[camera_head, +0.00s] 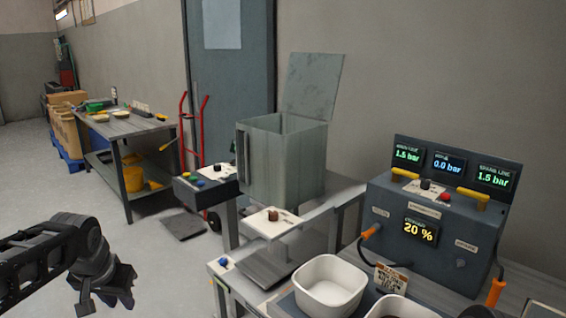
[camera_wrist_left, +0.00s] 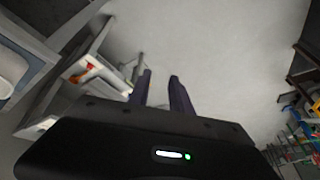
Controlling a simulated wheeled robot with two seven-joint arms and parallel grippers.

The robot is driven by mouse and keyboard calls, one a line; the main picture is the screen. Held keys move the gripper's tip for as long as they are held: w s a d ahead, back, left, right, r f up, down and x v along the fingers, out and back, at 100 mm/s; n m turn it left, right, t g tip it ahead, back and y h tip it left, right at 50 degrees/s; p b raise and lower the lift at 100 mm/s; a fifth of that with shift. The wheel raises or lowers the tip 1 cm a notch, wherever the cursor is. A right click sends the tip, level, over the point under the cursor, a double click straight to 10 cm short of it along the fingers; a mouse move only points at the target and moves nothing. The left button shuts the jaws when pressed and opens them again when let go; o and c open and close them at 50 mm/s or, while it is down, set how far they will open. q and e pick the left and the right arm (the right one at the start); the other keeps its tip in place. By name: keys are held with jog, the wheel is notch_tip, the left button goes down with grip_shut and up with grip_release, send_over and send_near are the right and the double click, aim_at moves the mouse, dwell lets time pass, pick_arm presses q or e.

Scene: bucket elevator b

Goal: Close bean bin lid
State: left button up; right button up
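The bean bin (camera_head: 284,165) is a grey-green metal box on the metal stand in the middle of the head view. Its lid (camera_head: 312,85) stands up, tilted back at the rear edge, so the bin is open at the top. What is inside is hidden by the front wall. My left gripper (camera_head: 108,302) is at the lower left of the head view, well left of the bin and apart from it. In the left wrist view its two fingers (camera_wrist_left: 161,82) have a gap with nothing between them. My right gripper is not in view.
A grey control box with pressure displays (camera_head: 430,225) stands right of the bin. A small button box (camera_head: 206,186) sits at the bin's left. White tubs (camera_head: 330,286) are in front. A workbench (camera_head: 128,126) and a red hand truck (camera_head: 187,140) stand behind left; open floor lies left.

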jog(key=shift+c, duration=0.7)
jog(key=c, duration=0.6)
pick_arm(q)
jog(key=s+d+f+g+h, duration=0.1)
jog(key=s+d+f+h, duration=0.1)
jog(key=d+f, duration=0.6)
jog(key=s+d+f+h, duration=0.15)
jog(key=d+f, duration=0.35)
jog(key=f, duration=0.6)
jog(key=s+d+f+g+h, duration=0.1)
jog(key=s+d+f+h, duration=0.1)
jog(key=d+f, duration=0.6)
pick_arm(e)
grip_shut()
pick_arm(q)
jog(key=s+d+f+n+g, duration=0.1)
jog(key=s+d+f, duration=0.2)
jog(key=s+f, duration=0.4)
jog(key=s+d+f, duration=0.3)
jog(key=s+f, duration=0.4)
jog(key=s, duration=0.5)
jog(key=shift+s+f+n+g, duration=0.15)
jog(key=shift+f+n+g, duration=0.15)
jog(key=shift+n+g, duration=0.1)
jog(key=shift+a, duration=0.1)
